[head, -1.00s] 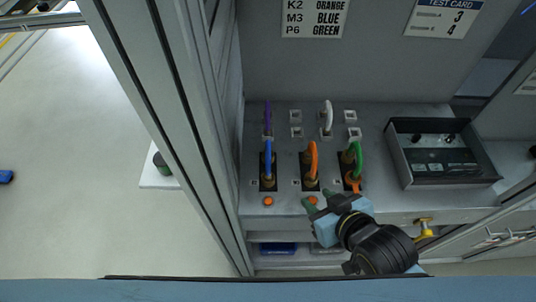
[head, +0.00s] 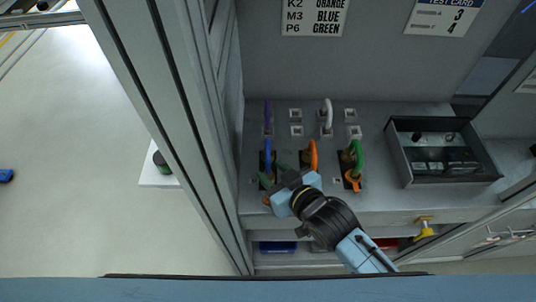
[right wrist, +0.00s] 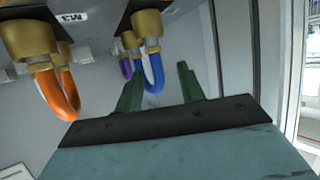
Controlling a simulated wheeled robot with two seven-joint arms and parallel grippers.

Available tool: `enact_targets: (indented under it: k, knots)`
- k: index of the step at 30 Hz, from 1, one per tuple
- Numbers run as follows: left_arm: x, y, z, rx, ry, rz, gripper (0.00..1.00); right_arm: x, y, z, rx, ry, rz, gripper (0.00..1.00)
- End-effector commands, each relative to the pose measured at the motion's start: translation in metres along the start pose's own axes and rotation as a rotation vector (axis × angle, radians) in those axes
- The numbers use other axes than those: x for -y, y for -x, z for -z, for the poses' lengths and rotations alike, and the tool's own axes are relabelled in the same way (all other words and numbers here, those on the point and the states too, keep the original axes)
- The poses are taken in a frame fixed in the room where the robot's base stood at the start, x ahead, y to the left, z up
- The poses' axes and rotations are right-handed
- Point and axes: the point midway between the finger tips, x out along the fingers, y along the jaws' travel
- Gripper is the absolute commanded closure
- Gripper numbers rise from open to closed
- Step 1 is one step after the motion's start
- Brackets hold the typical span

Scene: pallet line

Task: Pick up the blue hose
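The blue hose (head: 268,155) is a short upright loop at the left of the front row on the grey bench, and its lower end is partly hidden by my gripper. It also shows in the right wrist view (right wrist: 153,72), hanging from a brass fitting because that view is turned over. My right gripper (head: 273,177) has its green fingers just in front of the hose. In the right wrist view (right wrist: 160,88) the fingers are apart, with the hose appearing beyond and between them; I see no grip on it. My left gripper is not in view.
The orange hose (head: 313,154) stands close to the right of my gripper, and the green hose (head: 358,158) is further right. Purple (head: 267,116) and white (head: 328,114) hoses stand behind. An open grey box (head: 400,165) is at right. A frame post (head: 165,120) rises at left.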

Motion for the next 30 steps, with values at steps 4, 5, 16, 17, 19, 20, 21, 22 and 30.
enact_targets:
  k: [4, 5, 16, 17, 19, 20, 21, 22, 30]
  knots:
    - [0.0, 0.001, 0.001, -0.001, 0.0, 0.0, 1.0, -0.003, -0.021, 0.002, -0.002, 0.0, -0.001, 0.61]
    - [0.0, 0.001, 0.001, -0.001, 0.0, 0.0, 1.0, -0.003, -0.025, 0.002, -0.001, -0.001, -0.001, 0.61]
    - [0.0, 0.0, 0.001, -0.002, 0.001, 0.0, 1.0, -0.003, -0.047, 0.0, 0.0, 0.0, 0.0, 0.61]
    - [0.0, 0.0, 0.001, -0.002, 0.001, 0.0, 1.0, -0.003, -0.047, 0.0, 0.0, 0.0, 0.0, 0.61]
    - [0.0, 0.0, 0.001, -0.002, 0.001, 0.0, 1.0, -0.003, -0.047, 0.0, 0.0, 0.0, 0.0, 0.61]
    - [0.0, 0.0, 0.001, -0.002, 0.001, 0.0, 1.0, -0.003, -0.047, 0.0, 0.0, 0.0, 0.0, 0.65]
    - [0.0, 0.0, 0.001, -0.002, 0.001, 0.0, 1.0, -0.003, -0.047, 0.0, 0.0, 0.0, 0.0, 0.7]
    - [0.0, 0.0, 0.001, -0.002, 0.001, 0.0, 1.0, -0.003, -0.047, 0.0, 0.0, 0.0, 0.0, 0.74]
    - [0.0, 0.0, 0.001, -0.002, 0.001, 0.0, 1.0, -0.003, -0.047, 0.0, 0.0, 0.0, 0.0, 1.0]
